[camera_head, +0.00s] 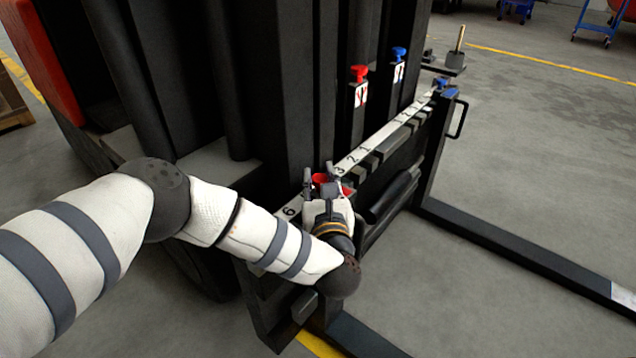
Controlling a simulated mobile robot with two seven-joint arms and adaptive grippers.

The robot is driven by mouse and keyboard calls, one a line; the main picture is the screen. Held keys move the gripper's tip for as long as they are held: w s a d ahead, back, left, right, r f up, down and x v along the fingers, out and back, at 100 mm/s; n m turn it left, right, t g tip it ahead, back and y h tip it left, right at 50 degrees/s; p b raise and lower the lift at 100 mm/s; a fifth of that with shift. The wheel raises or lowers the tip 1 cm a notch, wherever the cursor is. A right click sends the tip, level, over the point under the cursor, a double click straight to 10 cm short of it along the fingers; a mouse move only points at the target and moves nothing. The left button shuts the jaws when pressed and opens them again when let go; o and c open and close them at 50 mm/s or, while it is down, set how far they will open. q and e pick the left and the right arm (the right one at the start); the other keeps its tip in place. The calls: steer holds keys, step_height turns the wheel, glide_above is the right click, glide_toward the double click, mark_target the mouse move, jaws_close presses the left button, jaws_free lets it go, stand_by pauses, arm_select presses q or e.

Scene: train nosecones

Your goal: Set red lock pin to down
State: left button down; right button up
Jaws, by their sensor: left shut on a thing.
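The red lock pin (319,179) is on the numbered carriage bar (357,157) of the forklift, near its left end. Red parts show between and beside the fingers of my left gripper (321,182). The gripper is shut on the red lock pin, and its fingers and palm hide most of it. I cannot tell whether the pin is up or down. My left arm comes in from the left, across the front of the forklift. My right gripper is not in view.
A red-topped lever (358,73) and a blue-topped lever (399,54) stand behind the bar. A blue lock pin (441,82) is at the bar's far right end. A fork (530,257) extends low to the right over open grey floor.

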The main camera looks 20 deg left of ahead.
arm_select(q)
steer(key=shift+f, duration=0.3)
steer(key=c, duration=1.3)
jaws_free()
steer(key=shift+w, duration=0.1)
steer(key=shift+d, duration=0.1)
steer(key=v, duration=0.7)
steer(key=shift+s, duration=0.25)
steer(key=shift+d, duration=0.1)
